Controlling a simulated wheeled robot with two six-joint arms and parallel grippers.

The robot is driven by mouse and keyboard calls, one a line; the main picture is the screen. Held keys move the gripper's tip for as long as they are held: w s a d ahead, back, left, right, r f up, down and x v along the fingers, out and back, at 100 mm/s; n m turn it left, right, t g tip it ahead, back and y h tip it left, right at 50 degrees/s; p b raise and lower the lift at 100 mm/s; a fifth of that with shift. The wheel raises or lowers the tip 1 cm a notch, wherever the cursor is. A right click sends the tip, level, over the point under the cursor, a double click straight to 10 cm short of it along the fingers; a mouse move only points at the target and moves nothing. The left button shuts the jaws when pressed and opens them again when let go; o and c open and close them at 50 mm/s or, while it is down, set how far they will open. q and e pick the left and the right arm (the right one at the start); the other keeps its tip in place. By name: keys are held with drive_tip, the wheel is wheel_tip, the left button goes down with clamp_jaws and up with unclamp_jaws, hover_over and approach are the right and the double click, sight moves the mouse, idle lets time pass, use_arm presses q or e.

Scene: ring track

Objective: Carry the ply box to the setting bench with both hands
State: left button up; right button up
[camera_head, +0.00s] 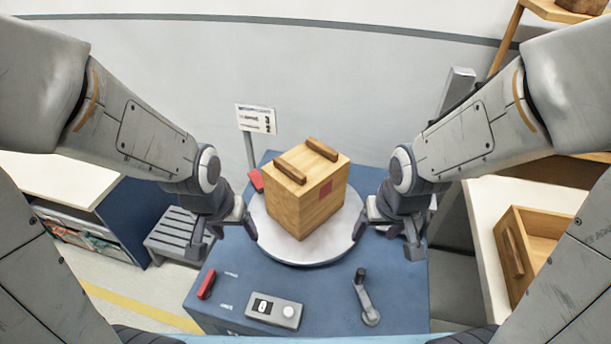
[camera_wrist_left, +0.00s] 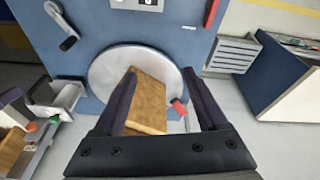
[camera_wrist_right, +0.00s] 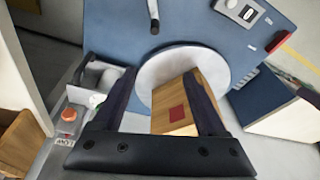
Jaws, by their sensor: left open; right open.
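The ply box (camera_head: 305,200) stands upright on a pale round plate (camera_head: 300,250) on a blue bench (camera_head: 235,275). It has two wooden bars on top and a red square on one side. My left gripper (camera_head: 224,238) is open and empty to the left of the box. My right gripper (camera_head: 387,234) is open and empty to its right. The box also shows beyond the open fingers in the left wrist view (camera_wrist_left: 147,100) and the right wrist view (camera_wrist_right: 178,97). Neither gripper visibly touches it. I cannot tell which surface is the setting bench.
A crank handle (camera_head: 365,298), a switch box (camera_head: 274,311) and a red lever (camera_head: 206,284) are at the bench's front. A sign (camera_head: 257,119) stands behind. An open wooden box (camera_head: 511,258) sits on a pale surface at right. A grey slatted step (camera_head: 177,235) is at left.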

use_arm(q)
drive_tip(key=w+a+f+n+t, duration=0.1)
drive_tip(key=w+f+n+t, duration=1.1)
drive_tip(key=n, duration=0.6)
drive_tip(key=shift+w+f+n+y, duration=0.2)
drive_tip(key=shift+f+n+y, duration=0.1)
use_arm(e)
drive_tip(key=w+d+f+m+t, duration=0.1)
drive_tip(key=w+f+m+t, duration=1.1)
drive_tip(key=m, duration=0.6)
drive_tip(key=shift+w+d+f+m+h, duration=0.15)
drive_tip(key=shift+d+f+m+h, duration=0.15)
drive_tip(key=shift+d, duration=0.05)
use_arm(q)
drive_tip(key=shift+a, duration=0.1)
